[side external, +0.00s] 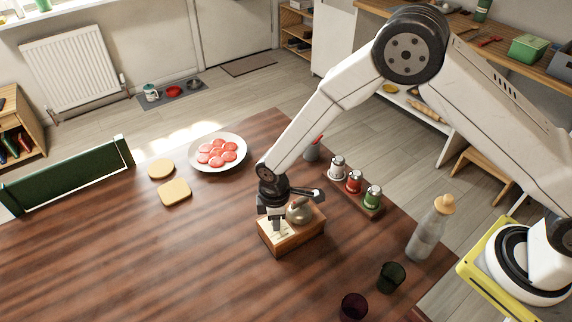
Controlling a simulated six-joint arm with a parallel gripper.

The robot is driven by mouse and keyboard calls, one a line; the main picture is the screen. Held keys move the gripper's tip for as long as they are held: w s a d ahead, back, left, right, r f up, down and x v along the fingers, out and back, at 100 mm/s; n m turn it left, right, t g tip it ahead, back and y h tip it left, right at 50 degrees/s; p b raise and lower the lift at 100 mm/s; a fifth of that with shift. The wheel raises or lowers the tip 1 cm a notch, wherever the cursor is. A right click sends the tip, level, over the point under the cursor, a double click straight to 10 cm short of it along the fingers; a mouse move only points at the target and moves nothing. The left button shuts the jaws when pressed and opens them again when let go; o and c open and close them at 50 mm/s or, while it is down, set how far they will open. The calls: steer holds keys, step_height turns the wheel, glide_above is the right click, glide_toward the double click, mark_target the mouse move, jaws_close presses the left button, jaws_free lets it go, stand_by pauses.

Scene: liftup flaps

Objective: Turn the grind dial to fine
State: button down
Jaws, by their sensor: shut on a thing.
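The coffee grinder (291,239) is a wooden box on the table with a rounded metal dome (299,212) on top. A crank arm ending in a dark knob (319,196) reaches to the right above it. A pale plate (279,234) lies on the left part of the grinder's top. My gripper (277,222) points down at this plate, left of the dome, and is shut on the grind dial. The fingers hide most of the dial, and its setting and marks are too small to read.
A rack with several shakers (354,182), a bottle (430,230) and two dark glasses (391,277) stand to the right. A plate of red slices (218,169) and two round-edged boards (174,192) lie behind left. The table's left front (120,260) is clear.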

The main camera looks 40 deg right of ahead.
steer(key=shift+n, duration=0.3)
steer(key=shift+c, duration=2.3)
jaws_free()
steer(key=shift+r, duration=0.15)
steer(key=shift+r, duration=3.8)
